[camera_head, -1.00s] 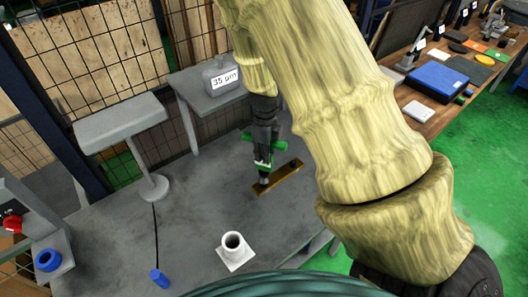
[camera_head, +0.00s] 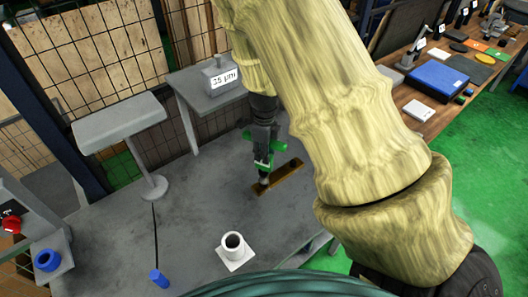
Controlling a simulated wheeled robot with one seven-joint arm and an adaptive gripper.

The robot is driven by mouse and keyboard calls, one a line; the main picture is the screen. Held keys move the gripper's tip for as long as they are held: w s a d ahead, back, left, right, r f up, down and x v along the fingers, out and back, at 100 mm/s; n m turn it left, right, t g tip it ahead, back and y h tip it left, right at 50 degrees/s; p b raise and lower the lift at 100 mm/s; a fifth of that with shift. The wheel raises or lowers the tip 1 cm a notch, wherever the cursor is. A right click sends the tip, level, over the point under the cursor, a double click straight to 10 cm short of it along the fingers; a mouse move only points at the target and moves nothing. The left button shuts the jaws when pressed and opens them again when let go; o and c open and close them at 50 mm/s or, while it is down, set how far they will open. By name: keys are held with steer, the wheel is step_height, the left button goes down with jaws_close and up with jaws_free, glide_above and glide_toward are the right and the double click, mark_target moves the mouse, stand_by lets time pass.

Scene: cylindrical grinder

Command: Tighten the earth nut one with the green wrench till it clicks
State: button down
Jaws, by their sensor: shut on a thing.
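My gripper (camera_head: 263,160) is over the grey table, pointing down, shut on the green wrench (camera_head: 249,135). Green parts of the wrench show on both sides of the fingers and between them. Its lower end reaches down to the left part of a brown-gold bar (camera_head: 283,176) that lies on the table. The earth nut is too small or hidden under the wrench and gripper, so I cannot tell whether the wrench sits on it.
A white cup-like cylinder on a square base (camera_head: 236,255) stands at the front. A blue cylinder (camera_head: 159,278) is at front left. A grey stand (camera_head: 120,119) and a block labelled 35 µm (camera_head: 221,77) are behind. A wooden bench (camera_head: 420,105) with a blue case (camera_head: 444,80) is at right.

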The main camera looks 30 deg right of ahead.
steer(key=shift+w+d+r, duration=0.1)
steer(key=shift+w+r, duration=0.05)
steer(key=shift+r, duration=2.35)
